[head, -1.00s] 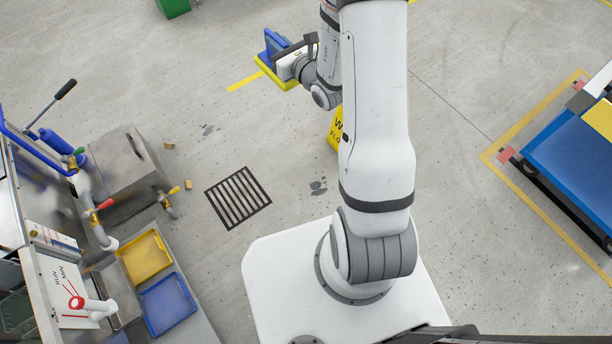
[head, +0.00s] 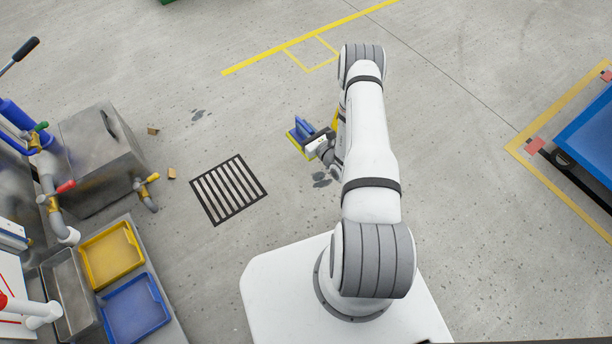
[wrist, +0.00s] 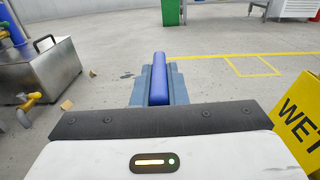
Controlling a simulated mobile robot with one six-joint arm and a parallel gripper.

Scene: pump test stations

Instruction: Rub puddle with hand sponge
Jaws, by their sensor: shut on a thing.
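One small dark puddle (head: 320,180) lies on the floor just below my gripper in the head view. Another dark wet patch (head: 198,115) lies farther left and also shows in the wrist view (wrist: 127,75). The sponge is apart from both patches in the picture. I cannot tell whether its pad touches the floor.
A yellow wet-floor sign (wrist: 300,115) stands close on the right of my gripper. A floor grate (head: 228,190) is to the left. A steel box (head: 98,155) with valves, and yellow (head: 92,282) and blue trays, stand at left. Open floor lies ahead.

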